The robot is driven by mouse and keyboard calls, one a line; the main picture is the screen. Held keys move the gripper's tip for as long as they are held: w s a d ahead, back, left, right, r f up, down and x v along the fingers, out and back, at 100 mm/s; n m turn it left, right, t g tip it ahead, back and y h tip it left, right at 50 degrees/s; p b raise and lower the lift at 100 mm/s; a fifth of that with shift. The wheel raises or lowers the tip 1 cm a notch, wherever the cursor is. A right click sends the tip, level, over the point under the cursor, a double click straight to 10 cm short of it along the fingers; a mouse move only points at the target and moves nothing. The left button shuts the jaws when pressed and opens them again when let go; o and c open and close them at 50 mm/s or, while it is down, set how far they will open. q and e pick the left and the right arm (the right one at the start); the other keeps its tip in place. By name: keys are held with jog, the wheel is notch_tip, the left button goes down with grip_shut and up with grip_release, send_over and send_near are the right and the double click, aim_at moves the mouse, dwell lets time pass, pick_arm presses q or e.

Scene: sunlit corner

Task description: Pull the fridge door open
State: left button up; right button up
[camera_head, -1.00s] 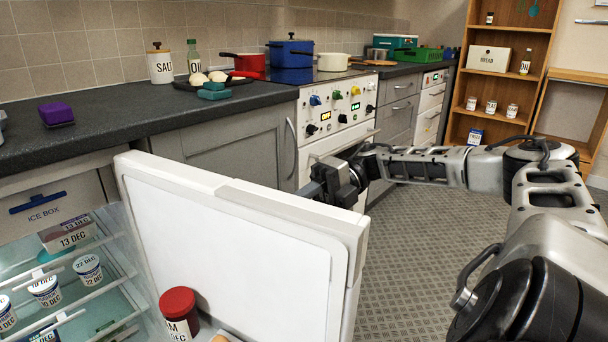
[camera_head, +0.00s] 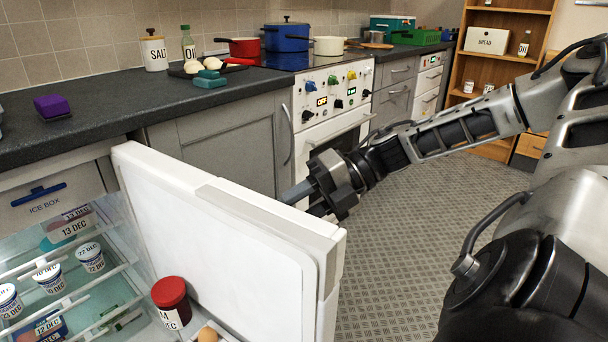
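The white fridge door (camera_head: 225,235) stands open, swung out from its hinge side at the left, with its inner face towards me. The lit fridge interior (camera_head: 95,290) shows at the lower left. My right gripper (camera_head: 302,200) is just beyond the door's top edge, on its outer side, pointing left. Its fingers are partly hidden by the door, so I cannot tell whether they are apart or touch the door. The door's outer face and any handle there are hidden. My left gripper is not in view.
Inside are dated pots (camera_head: 90,257), an ice box (camera_head: 45,203) and a red-lidded jar (camera_head: 171,302) in the door. Grey cabinets (camera_head: 225,148) and a white oven (camera_head: 335,130) stand behind the door. Patterned floor (camera_head: 415,235) is clear to the right.

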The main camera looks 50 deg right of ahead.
jog(key=s+d, duration=0.3)
jog(key=d, duration=0.5)
jog(key=s+d+b, duration=0.1)
jog(key=s+d, duration=0.2)
jog(key=d, duration=0.6)
jog(key=shift+r, duration=0.3)
dwell(0.9)
dwell(0.4)
